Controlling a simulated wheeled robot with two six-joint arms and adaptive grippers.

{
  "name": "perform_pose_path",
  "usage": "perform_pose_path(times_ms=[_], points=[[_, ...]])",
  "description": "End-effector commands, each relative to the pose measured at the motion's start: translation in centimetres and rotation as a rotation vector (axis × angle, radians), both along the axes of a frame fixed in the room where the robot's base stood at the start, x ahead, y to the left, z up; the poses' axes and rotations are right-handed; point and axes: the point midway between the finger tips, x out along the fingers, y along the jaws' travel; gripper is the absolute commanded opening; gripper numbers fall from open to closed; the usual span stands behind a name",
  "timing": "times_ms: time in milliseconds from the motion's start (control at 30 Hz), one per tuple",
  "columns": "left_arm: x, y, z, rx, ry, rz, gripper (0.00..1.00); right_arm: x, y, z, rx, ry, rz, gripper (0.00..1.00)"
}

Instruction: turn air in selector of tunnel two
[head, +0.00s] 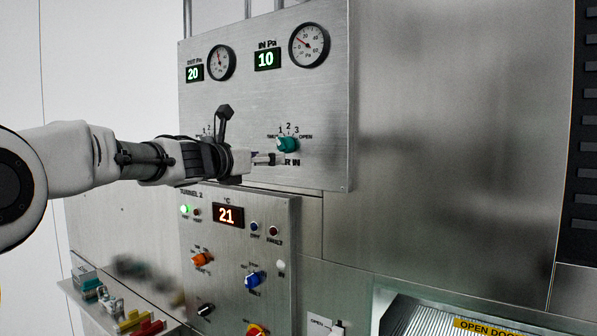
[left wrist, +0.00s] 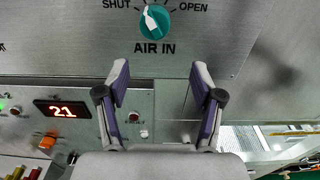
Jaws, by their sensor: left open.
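The air in selector is a round teal knob (head: 287,144) on the upper steel panel, with SHUT, 1, 2, 3 and OPEN around it. In the left wrist view the knob (left wrist: 154,22) is at the top, above the AIR IN label. Its white pointer leans up and slightly left there; the exact mark it meets is unclear. My left gripper (head: 268,159) is just below and left of the knob in the head view. In the left wrist view its two fingers (left wrist: 160,75) are spread apart and empty, below the label. My right gripper is out of view.
Two dial gauges (head: 309,45) and green displays sit above the knob. The lower tunnel 2 panel (head: 240,270) carries a red 21 display (head: 229,215), an orange knob (head: 199,260) and a blue knob (head: 253,280). Bare steel wall (head: 440,150) lies to the right.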

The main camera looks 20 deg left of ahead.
Motion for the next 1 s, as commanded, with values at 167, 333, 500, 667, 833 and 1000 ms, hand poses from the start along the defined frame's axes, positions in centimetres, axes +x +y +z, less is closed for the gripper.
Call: perform_pose_path(times_ms=[167,333,500,667,833,1000], points=[[-0.6,-0.2,3.0,-0.003,-0.036,0.000,0.67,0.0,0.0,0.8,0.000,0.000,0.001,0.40],[2.4,-1.3,3.3,-0.004,-0.034,-0.001,0.67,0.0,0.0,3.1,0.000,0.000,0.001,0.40],[5.2,-2.3,3.2,-0.005,-0.033,0.000,0.67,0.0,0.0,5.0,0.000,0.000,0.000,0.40],[6.2,-2.7,2.7,-0.005,-0.034,-0.001,0.67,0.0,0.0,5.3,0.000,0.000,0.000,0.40],[6.1,-2.7,2.6,-0.005,-0.034,0.000,0.67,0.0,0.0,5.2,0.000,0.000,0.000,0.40],[6.1,-2.7,2.5,-0.006,-0.034,0.000,0.10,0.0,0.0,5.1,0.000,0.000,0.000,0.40]])
